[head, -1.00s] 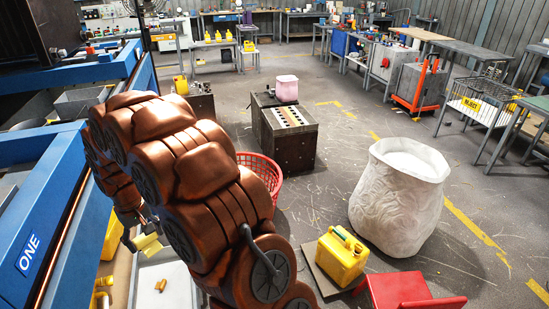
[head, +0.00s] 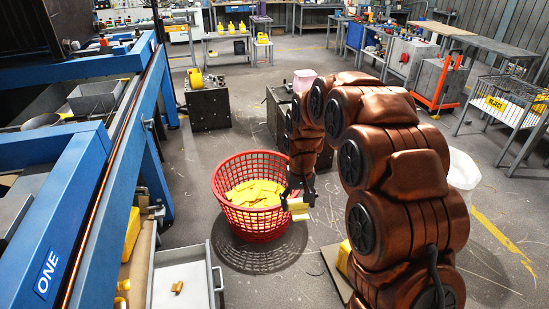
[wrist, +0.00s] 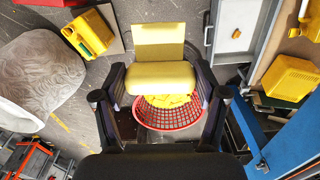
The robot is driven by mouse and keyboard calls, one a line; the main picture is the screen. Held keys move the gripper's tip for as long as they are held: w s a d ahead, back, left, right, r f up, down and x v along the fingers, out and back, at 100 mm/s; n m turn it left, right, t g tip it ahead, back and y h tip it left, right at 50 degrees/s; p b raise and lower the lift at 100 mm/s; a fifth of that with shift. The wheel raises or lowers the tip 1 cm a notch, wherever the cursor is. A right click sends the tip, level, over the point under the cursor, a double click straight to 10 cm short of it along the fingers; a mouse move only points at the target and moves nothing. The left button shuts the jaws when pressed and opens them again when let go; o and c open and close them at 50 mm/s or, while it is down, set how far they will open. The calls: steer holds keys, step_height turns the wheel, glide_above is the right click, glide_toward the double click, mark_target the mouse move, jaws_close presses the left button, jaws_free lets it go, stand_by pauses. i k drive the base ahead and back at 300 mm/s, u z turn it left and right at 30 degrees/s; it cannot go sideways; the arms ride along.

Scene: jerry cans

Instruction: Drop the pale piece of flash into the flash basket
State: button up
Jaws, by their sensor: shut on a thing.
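The pale yellow piece of flash (wrist: 158,42) is a flat panel with a thicker edge, held between the fingers of my gripper (wrist: 160,80). In the head view the piece (head: 299,206) shows below my gripper (head: 296,193), at the right rim of the flash basket. The flash basket (head: 232,215) is a red mesh basket on the floor, holding many deeper-yellow flash pieces (head: 256,192). In the wrist view the basket (wrist: 143,117) lies beyond the piece, partly hidden by it and by my gripper. How high the piece is above the rim I cannot tell.
A grey tray (head: 192,272) with a small orange-tan piece (head: 177,287) stands left of the basket. The blue machine frame (head: 80,215) runs along the left. A yellow jerry can (wrist: 88,33) and a pale sack (wrist: 40,75) show in the wrist view.

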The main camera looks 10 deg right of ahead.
mark_target(257, 197)
steer(key=i, duration=2.8)
steer(key=u, duration=1)
